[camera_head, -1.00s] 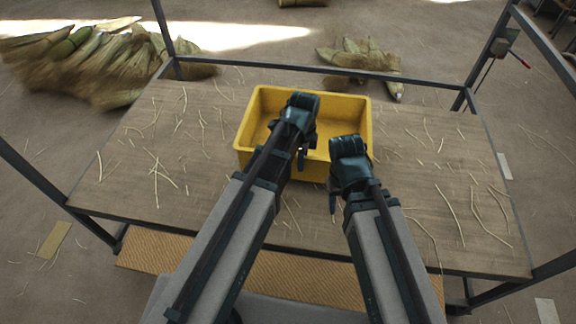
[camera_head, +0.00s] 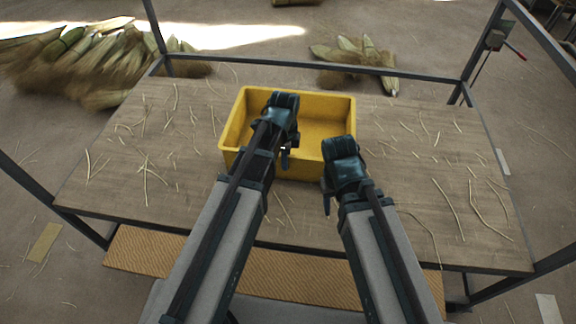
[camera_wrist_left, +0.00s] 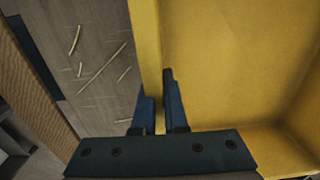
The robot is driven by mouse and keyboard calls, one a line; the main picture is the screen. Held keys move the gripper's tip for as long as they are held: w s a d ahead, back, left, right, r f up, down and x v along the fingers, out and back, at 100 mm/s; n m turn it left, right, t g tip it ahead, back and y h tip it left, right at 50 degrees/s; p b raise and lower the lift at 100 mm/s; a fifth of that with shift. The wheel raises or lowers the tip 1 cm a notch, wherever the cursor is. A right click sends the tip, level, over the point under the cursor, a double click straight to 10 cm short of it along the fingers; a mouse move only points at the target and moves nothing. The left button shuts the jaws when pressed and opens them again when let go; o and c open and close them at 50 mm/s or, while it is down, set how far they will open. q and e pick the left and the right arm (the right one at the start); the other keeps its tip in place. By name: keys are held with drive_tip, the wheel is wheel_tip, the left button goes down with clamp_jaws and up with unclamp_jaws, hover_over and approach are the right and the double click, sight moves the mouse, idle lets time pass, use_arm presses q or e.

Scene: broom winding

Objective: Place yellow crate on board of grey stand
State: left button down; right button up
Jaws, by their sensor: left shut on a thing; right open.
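The yellow crate (camera_head: 322,113) is on or just over the brown board (camera_head: 420,190) of the grey stand (camera_head: 300,69), near its middle; I cannot tell if it touches the board. It is upright, and its visible inside is empty. My left gripper (camera_head: 285,152) is shut on the crate's near wall. In the left wrist view the fingers (camera_wrist_left: 158,105) straddle that yellow wall (camera_wrist_left: 149,45), one inside and one outside. My right gripper (camera_head: 328,196) is open and empty, close to the crate's near right corner. My arms hide part of the crate's near side.
Straw pieces (camera_head: 147,172) lie scattered over the board. The stand's grey posts (camera_head: 487,50) rise at its corners. Straw bundles (camera_head: 75,60) lie on the floor behind at the left, with a smaller heap (camera_head: 358,60) behind the stand. The board is otherwise clear at both sides.

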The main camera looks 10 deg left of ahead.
use_arm(q)
drive_tip(key=shift+f, duration=0.1)
drive_tip(key=shift+f, duration=0.1)
use_arm(e)
drive_tip(key=shift+f, duration=0.2)
use_arm(q)
drive_tip(key=c, duration=1)
unclamp_jaws()
use_arm(e)
drive_tip(key=shift+r, duration=0.1)
use_arm(q)
drive_tip(key=shift+o, duration=0.2)
wheel_tip(320, 180, up, 12)
drive_tip(key=p, duration=1.2)
drive_tip(key=shift+r, duration=0.25)
drive_tip(key=s+d+n+y, duration=0.1)
drive_tip(key=s+d+n, duration=0.3)
drive_tip(key=s+n, duration=0.9)
drive_tip(key=shift+s+n, duration=0.3)
drive_tip(key=shift+n, duration=0.3)
use_arm(e)
wheel_tip(320, 180, up, 12)
